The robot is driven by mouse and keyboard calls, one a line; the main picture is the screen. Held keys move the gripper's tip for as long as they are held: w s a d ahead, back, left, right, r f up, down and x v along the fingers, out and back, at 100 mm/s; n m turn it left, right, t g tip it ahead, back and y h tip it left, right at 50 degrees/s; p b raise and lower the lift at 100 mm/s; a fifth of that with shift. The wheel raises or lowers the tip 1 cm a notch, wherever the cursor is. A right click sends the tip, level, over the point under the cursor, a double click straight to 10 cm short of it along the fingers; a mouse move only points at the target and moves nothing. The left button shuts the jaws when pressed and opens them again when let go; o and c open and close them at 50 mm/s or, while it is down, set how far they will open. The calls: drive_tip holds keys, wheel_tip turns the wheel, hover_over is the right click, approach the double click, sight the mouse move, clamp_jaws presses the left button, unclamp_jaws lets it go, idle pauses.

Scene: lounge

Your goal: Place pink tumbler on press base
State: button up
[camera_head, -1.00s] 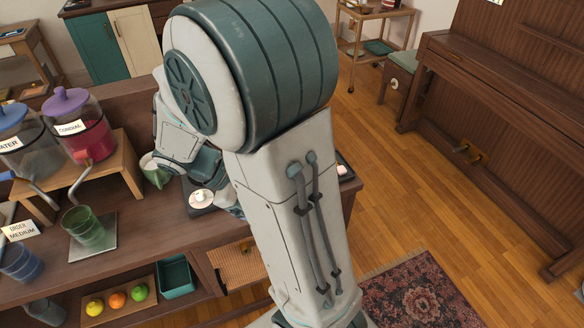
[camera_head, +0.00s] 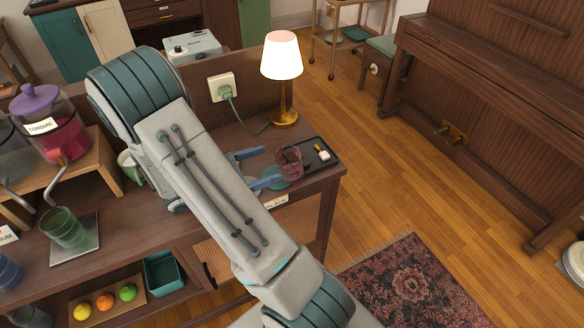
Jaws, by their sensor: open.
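My gripper (camera_head: 270,168) is at the right part of the wooden counter, its two blue fingers apart and pointing right. A dark reddish-pink, tumbler-like object (camera_head: 289,162) stands just beyond the fingertips. I cannot tell whether the fingers touch it or reach around it. A teal round piece (camera_head: 274,176) shows low beside it, partly covered. I cannot clearly make out the press base; my arm covers the middle of the counter.
A dark tray (camera_head: 327,163) with a small pale item lies at the counter's right end. A lit lamp (camera_head: 283,60) stands behind. A green tumbler (camera_head: 65,228) sits on a grey plate (camera_head: 88,243) at left, near the cordial dispenser (camera_head: 52,125).

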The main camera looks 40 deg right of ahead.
sight(291, 156)
drive_tip(key=p+x, duration=0.1)
drive_tip(key=x, duration=0.7)
drive_tip(key=shift+f, duration=0.15)
drive_tip(key=c, duration=1.5)
drive_tip(key=shift+c, duration=1.1)
